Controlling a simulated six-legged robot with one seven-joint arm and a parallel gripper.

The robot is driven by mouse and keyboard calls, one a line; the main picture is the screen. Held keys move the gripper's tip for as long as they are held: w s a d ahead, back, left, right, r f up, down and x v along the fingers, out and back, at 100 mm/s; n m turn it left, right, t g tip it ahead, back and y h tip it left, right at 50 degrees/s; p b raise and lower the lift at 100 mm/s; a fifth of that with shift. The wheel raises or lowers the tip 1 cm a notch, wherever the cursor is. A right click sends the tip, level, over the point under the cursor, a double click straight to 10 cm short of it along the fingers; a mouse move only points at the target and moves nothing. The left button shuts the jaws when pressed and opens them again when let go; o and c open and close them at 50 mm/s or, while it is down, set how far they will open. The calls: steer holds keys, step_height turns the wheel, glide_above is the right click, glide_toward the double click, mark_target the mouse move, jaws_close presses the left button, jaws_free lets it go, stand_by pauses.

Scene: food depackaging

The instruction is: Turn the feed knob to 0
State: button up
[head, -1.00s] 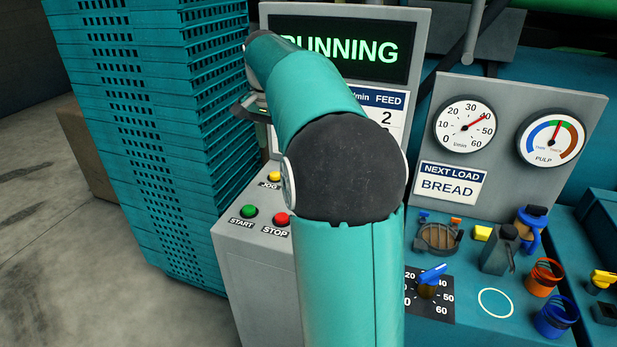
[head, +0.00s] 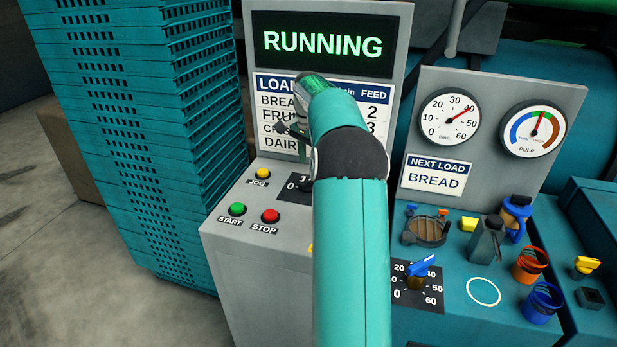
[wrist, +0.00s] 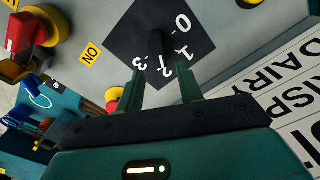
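The feed knob (wrist: 158,43) is a dark knob on a black dial plate (wrist: 182,25) marked 0, 1, 2, 3 in the wrist view. In the head view my gripper (head: 291,130) is partly hidden by my arm, in front of the load chart.
The display (head: 322,45) reads RUNNING. A yellow JOG button (head: 263,173), green START button (head: 237,209) and red STOP button (head: 270,216) sit left of the dial. A blue-handled knob (head: 420,267) is on the right panel. Stacked teal crates (head: 150,120) stand left.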

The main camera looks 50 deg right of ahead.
step_height(320, 180, down, 7)
steer(key=shift+r, duration=0.1)
steer(key=shift+c, duration=0.5)
jaws_close()
